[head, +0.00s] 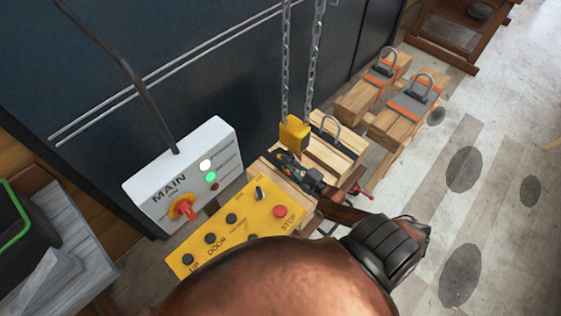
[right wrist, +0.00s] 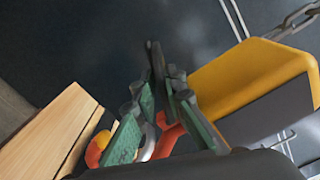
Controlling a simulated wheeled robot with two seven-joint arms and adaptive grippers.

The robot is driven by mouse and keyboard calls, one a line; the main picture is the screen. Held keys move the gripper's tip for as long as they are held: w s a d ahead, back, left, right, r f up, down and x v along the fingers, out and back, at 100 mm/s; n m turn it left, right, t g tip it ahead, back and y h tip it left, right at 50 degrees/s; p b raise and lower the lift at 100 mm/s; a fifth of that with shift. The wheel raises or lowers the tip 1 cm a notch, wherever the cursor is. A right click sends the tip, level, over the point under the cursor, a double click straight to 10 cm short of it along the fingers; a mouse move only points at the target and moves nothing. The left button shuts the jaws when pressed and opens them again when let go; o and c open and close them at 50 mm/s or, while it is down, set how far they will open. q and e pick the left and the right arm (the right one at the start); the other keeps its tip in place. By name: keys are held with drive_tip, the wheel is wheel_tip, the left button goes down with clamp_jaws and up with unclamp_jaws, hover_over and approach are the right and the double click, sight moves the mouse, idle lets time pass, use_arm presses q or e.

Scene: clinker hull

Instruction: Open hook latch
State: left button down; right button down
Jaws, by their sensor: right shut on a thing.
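The yellow hook block (head: 293,132) hangs from two chains. In the right wrist view the block (right wrist: 250,75) fills the right side, close beside my fingers. My right gripper (head: 290,163) is just below the block in the head view. In the right wrist view its green-padded fingers (right wrist: 160,95) are close together. A red latch piece (right wrist: 168,138) shows between them, with a pale grey curved piece of the hook (right wrist: 148,138) beside it. The fingers hide most of the hook, and the exact contact is hard to see. My left gripper is not in view.
A yellow control panel (head: 228,240) with several buttons and a white MAIN switch box (head: 140,190) stand close to my right arm. Wooden blocks with shackles (head: 405,108) lie behind on the right. A dark wall (head: 190,75) rises behind. Open floor (head: 500,120) lies right.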

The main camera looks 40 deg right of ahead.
drive_tip(key=shift+r, duration=0.15)
drive_tip(key=c, duration=2.2)
unclamp_jaws()
drive_tip(key=shift+o, duration=0.5)
drive_tip(key=s+d, duration=0.1)
drive_tip(key=s, duration=1.1)
drive_tip(key=shift+d, duration=0.35)
